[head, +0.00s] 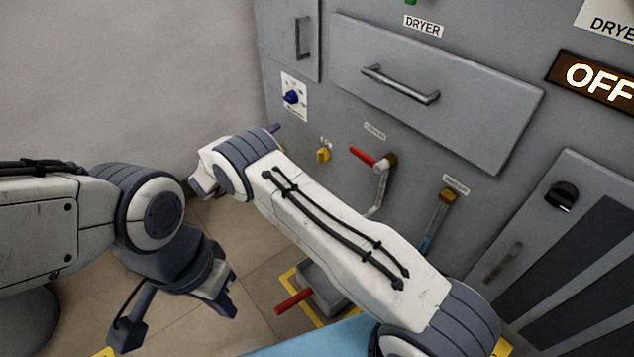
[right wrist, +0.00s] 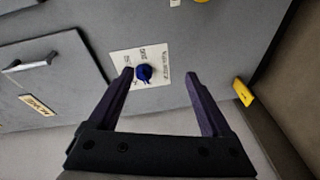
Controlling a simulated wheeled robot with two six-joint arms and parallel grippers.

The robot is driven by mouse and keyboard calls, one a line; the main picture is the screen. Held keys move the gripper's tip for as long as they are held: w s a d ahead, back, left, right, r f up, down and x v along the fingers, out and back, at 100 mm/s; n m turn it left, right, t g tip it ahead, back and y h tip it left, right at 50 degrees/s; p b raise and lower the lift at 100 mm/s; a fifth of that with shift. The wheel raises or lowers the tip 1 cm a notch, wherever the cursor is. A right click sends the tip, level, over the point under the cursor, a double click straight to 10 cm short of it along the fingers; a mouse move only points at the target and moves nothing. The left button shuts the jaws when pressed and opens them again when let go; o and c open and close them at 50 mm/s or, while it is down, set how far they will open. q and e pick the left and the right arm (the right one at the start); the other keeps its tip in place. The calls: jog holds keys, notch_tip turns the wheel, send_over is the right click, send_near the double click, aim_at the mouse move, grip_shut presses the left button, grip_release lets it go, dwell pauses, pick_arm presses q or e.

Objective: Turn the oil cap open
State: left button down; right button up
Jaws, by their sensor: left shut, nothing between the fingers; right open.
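I cannot tell for sure which part is the oil cap. A blue knob (head: 291,97) sits on a white label plate on the grey panel. It also shows in the right wrist view (right wrist: 143,72), between the fingertips as seen from that camera, with no visible contact. A small yellow fitting (head: 323,155) is on the panel lower right of the knob. My right gripper (right wrist: 158,76) is open and empty, facing the panel; in the head view only a dark fingertip shows past my wrist. My left gripper (head: 228,303) is shut and empty, low above the floor, away from the panel.
A red-handled valve (head: 364,155) and a brass fitting with a blue handle (head: 438,215) stick out of the panel. Above is a drawer handle (head: 400,86). A grey box with a red lever (head: 293,301) stands on the floor. The floor at left is clear.

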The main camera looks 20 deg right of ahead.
aim_at(318, 157)
jog(key=s+d+f+g+h+b, duration=0.3)
jog(key=s+f+g, duration=0.1)
jog(key=f, duration=0.5)
jog(key=b+x, duration=0.1)
jog(key=x, duration=0.2)
jog(key=b+x, duration=0.2)
jog(key=x, duration=0.1)
jog(key=s+f+b+x, duration=0.1)
jog(key=b+x, duration=0.1)
jog(key=x, duration=0.1)
jog(key=shift+d, duration=0.35)
jog(key=shift+w+d+r+b, duration=0.2)
jog(key=shift+w+d+b, duration=0.1)
jog(key=shift+d+b, duration=0.25)
pick_arm(q)
notch_tip(318, 157, down, 11)
jog(key=shift+f, duration=0.1)
pick_arm(e)
grip_shut()
pick_arm(q)
jog(key=shift+r+p, duration=0.25)
jog(key=shift+p, duration=0.1)
pick_arm(e)
jog(key=shift+m, duration=0.4)
